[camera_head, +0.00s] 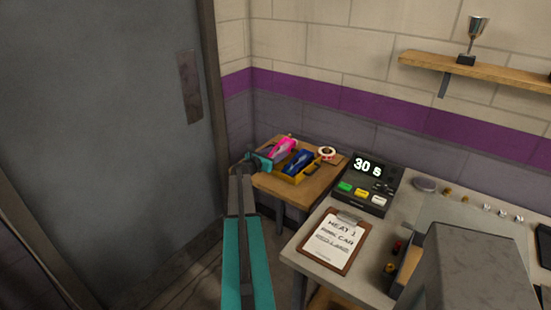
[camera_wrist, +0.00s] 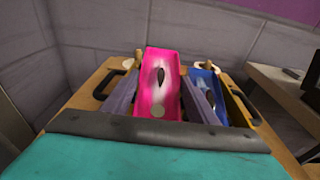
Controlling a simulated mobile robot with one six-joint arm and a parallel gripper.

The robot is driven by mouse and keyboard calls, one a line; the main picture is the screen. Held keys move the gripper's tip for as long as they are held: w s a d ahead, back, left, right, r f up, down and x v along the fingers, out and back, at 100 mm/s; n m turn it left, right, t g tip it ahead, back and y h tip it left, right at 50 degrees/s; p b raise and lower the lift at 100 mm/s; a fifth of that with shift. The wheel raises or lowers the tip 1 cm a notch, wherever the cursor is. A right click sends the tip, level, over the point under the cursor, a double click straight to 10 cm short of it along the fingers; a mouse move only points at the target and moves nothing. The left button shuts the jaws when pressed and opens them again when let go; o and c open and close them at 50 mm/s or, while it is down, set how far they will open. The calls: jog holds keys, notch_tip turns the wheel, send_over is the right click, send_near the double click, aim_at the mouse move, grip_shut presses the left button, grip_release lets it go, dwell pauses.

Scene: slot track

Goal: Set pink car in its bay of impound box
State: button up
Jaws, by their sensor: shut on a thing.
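The pink car (camera_wrist: 157,80) is between the two fingers of my gripper (camera_wrist: 160,100), which is shut on it. In the head view the pink car (camera_head: 284,148) is at the left part of the small wooden table, over or in the impound box; I cannot tell whether it touches the box floor. The yellow impound box (camera_head: 311,173) holds a blue car (camera_head: 297,162) on the right, which also shows in the wrist view (camera_wrist: 206,85). My gripper (camera_head: 268,161) hides the box's left side.
The small wooden table (camera_head: 325,184) carries a roll of tape (camera_head: 327,153) behind the box. To the right a workbench holds a timer box (camera_head: 364,190) reading 30 s and a clipboard (camera_head: 333,239). A grey door (camera_head: 100,120) stands to the left.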

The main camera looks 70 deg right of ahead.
jog(key=shift+d, duration=0.15)
jog(key=shift+w+d+f+p, duration=0.1)
jog(key=shift+w+d+p, duration=0.1)
jog(key=shift+d, duration=0.25)
jog(key=shift+w+d+p, duration=0.1)
jog(key=shift+d+p, duration=0.1)
jog(key=shift+d, duration=0.25)
jog(key=shift+a+f+p, duration=0.15)
jog(key=shift+f+p, duration=0.35)
jog(key=shift+f, duration=1)
jog(key=shift+f, duration=0.15)
jog(key=o, duration=1.2)
jog(key=shift+s, duration=0.1)
